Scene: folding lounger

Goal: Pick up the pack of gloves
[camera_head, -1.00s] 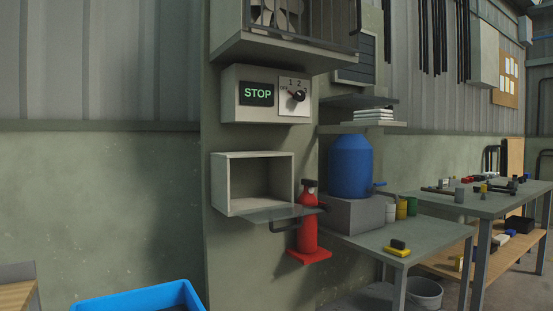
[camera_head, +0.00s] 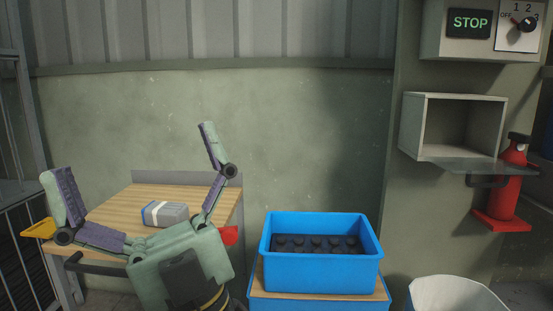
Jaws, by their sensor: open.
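A grey pack with a pale band (camera_head: 165,213), which looks like the pack of gloves, lies on a wooden-topped table (camera_head: 150,193) at the left of the head view. My gripper (camera_head: 129,154), green with purple-padded fingers, is in front of the table. Its fingers are spread wide and nothing is between the pads. In the picture the pack shows between the two fingers, beyond the palm. I cannot tell how far the gripper is from it. The palm hides the table's near part.
A blue crate (camera_head: 290,273) with dark studded contents stands right of the table. A yellow item (camera_head: 40,229) and a red item (camera_head: 229,236) show partly behind my gripper. An open wall box (camera_head: 412,130), a red extinguisher (camera_head: 509,180) and a white bin (camera_head: 455,293) are at the right.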

